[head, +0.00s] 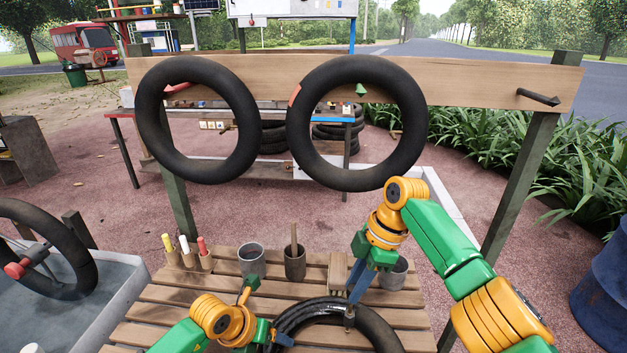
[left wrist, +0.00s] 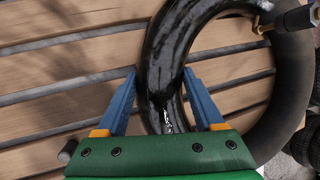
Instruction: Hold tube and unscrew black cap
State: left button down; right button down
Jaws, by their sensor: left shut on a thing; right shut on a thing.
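The black tube (head: 378,322) lies on the slatted wooden table (head: 165,312), its left part glossy and its right part dull. My left gripper (head: 277,338) is at the tube's left side. In the left wrist view its blue fingers (left wrist: 162,74) stand on either side of the glossy tube (left wrist: 170,55), shut on it. My right gripper (head: 351,300) points down at the valve (head: 349,317) on the tube's inner side, its fingers shut at the valve's top. The black cap is hidden between those fingers. The brass-coloured valve also shows in the left wrist view (left wrist: 261,27).
A metal cup (head: 251,261), a dark cup with a stick (head: 295,263) and a grey cup (head: 394,274) stand behind the tube. Several markers (head: 185,246) stand at the left. Two tyres (head: 198,120) hang on a wooden beam (head: 470,85).

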jog(key=shift+r, duration=1.65)
pick_arm(q)
grip_release()
jog(key=shift+r, duration=0.15)
